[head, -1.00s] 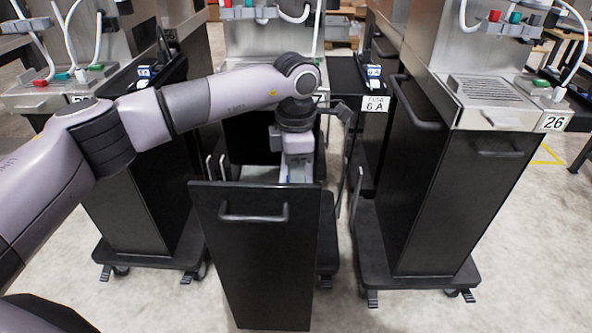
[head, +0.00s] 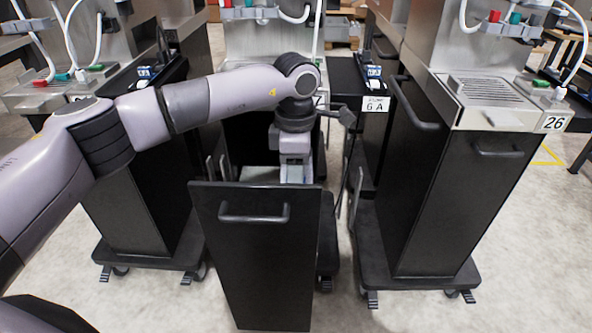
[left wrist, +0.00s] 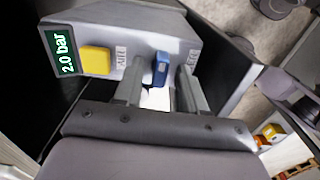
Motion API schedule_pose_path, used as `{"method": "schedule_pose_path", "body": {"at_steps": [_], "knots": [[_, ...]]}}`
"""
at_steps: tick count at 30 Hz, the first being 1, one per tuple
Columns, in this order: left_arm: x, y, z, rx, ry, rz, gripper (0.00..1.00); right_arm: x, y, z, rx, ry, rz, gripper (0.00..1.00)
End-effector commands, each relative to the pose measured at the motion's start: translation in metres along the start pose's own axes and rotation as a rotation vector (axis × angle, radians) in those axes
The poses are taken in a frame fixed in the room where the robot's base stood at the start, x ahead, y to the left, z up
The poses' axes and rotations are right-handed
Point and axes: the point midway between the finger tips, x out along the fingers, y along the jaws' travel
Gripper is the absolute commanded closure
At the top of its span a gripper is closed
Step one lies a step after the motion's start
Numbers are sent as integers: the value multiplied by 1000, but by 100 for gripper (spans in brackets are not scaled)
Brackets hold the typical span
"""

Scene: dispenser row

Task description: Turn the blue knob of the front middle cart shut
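The blue knob (left wrist: 161,68) is on a grey panel (left wrist: 185,22) in the left wrist view, with its long side roughly upright in the picture. My left gripper (left wrist: 160,76) is open, with one finger on each side of the knob. A gap shows between the left finger and the knob; the right finger is closer, and I cannot tell whether it touches. In the head view my left gripper (head: 294,172) points down behind the pulled-out black front (head: 262,265) of the front middle cart. The knob is hidden there. My right gripper is not in view.
A yellow knob (left wrist: 96,60) and a green display (left wrist: 64,53) reading 2.0 bar sit left of the blue knob. The black front has a bar handle (head: 254,217). A cart marked 26 (head: 450,200) stands to the right, another (head: 130,190) to the left.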

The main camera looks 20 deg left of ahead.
Motion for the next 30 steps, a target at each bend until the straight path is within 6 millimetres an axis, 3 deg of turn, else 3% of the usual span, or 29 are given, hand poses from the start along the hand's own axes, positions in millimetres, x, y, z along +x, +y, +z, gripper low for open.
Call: {"method": "schedule_pose_path", "body": {"at_steps": [10, 22, 30], "knots": [[-4, 0, 0, -2, -2, 1, 58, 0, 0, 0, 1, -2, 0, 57], [-63, 0, 0, -2, -2, 3, 58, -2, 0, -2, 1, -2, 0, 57], [-72, 0, 0, -1, 0, -1, 58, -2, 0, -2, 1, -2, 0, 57]]}}
